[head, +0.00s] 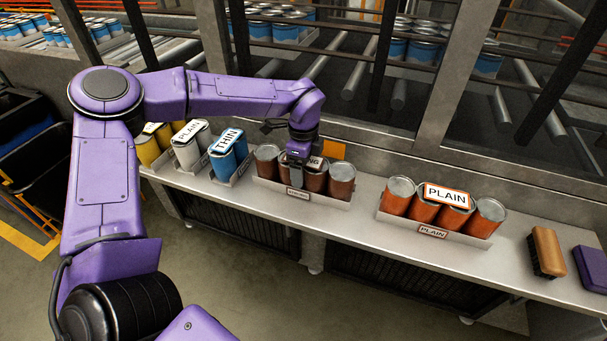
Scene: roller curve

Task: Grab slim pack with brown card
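A pack of brown cans (341,182) stands in a low grey tray on the metal shelf, near the middle of the head view. A card (315,163) lies on top of it; only the letters "NG" show, and my gripper hides the rest. My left gripper (296,177) points down over the middle of this pack, at the card. Its fingers are dark and small against the cans, so I cannot tell whether they are open, shut or touching. My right gripper is out of view.
Left of it stand a blue pack marked "THIN" (228,150), a white pack marked "PLAIN" (187,148) and a yellow pack (147,146). Right are an orange pack marked "PLAIN" (443,205), a brush (546,251) and a purple block (591,267). Window posts rise behind.

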